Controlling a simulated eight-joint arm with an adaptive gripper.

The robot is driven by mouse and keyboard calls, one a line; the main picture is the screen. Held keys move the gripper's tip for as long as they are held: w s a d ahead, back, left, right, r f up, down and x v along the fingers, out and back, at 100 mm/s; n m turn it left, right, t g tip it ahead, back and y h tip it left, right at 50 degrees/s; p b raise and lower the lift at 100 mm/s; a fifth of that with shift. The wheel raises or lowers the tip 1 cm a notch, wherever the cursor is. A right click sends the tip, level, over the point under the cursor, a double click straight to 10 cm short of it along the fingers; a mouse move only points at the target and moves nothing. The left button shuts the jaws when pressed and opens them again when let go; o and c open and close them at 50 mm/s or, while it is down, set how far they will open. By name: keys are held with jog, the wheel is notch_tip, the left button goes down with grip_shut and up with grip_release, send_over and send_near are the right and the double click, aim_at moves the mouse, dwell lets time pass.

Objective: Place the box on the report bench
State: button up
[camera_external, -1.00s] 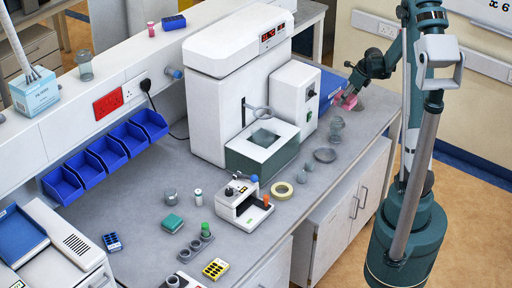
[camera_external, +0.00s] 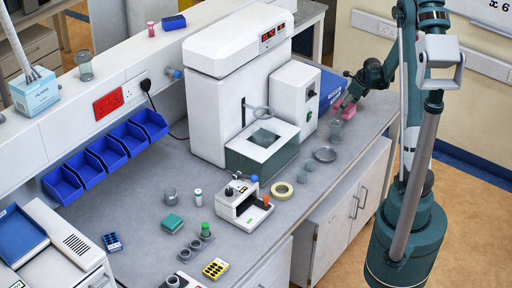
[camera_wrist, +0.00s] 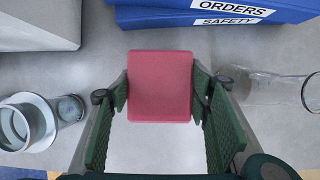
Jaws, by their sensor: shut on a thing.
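The box, a small pinkish-red block with rounded corners, is between my green fingers in the wrist view (camera_wrist: 160,87). My gripper (camera_wrist: 160,96) is shut on it, with one finger on each side. In the external view my gripper (camera_external: 342,107) is over the right rear part of the grey bench, and the box (camera_external: 348,113) shows as a small pink patch at its fingers. I cannot tell whether the box touches the bench. No label shows which surface is the report bench.
Blue binders (camera_wrist: 235,12) marked ORDERS and SAFETY lie beyond the box. A clear glass vessel (camera_wrist: 270,88) is close on the right in the wrist view. A large white instrument (camera_external: 235,90) stands left of my gripper. A shallow dish (camera_external: 325,154) is near the front edge.

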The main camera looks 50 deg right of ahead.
jog(key=shift+f, duration=1.6)
jog(key=shift+f, duration=0.15)
jog(key=o, duration=0.9)
jog(key=shift+o, duration=0.2)
jog(key=shift+r, duration=0.25)
jog(key=v, duration=1.2)
jog(key=shift+f, duration=0.1)
